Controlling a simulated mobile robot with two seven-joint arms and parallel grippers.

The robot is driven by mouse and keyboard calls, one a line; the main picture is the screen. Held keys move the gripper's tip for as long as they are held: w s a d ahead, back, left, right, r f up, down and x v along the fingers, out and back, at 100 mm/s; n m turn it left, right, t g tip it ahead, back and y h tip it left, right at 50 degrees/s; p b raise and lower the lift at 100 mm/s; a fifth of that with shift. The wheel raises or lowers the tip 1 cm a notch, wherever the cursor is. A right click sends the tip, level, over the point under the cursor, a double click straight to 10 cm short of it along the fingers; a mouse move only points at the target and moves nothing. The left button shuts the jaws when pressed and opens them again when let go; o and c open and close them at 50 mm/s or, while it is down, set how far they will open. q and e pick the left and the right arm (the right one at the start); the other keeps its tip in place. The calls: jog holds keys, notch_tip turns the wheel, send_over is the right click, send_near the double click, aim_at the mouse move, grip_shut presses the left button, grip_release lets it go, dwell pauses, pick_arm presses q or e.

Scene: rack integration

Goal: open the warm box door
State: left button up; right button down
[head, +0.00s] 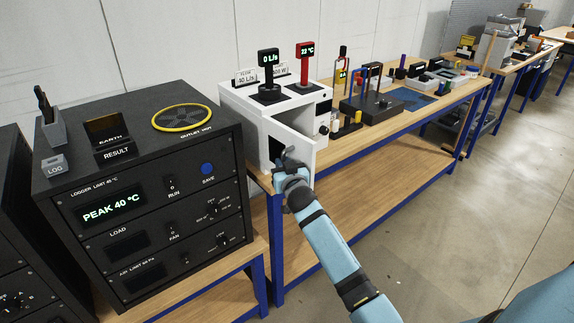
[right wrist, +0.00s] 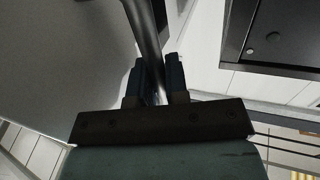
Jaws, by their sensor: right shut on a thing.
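The warm box (head: 240,115) is a white cabinet on the wooden bench, left of the bench tools. Its white door (head: 302,151) stands partly open, swung out toward me, and a dark interior shows beside it. My right gripper (head: 283,168) is at the door's free side, hiding the handle in the head view. In the right wrist view, my right gripper's fingers (right wrist: 154,84) are shut around a grey bar-shaped handle (right wrist: 147,38). My left gripper is not in view.
A black logger rack (head: 150,190) stands close on the left. Two small displays, black (head: 268,70) and red (head: 305,62), stand on the warm box. Tools and a blue mat (head: 410,98) lie along the bench to the right. The floor (head: 440,220) at right is clear.

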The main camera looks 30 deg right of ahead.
jog(key=c, duration=1.1)
grip_release()
jog(key=shift+c, duration=0.2)
jog(key=b+v, duration=0.1)
jog(key=v, duration=1.2)
jog(key=shift+s, duration=0.35)
jog(key=shift+a, duration=0.1)
jog(key=s+a+f+n+g+y+p, duration=0.3)
jog(key=s+a+f, duration=0.5)
jog(key=s, duration=0.4)
jog(key=s+a+f+n+g+y+p, duration=0.3)
jog(key=s+a+f, duration=0.6)
jog(key=s, duration=0.4)
jog(key=shift+y, duration=0.9)
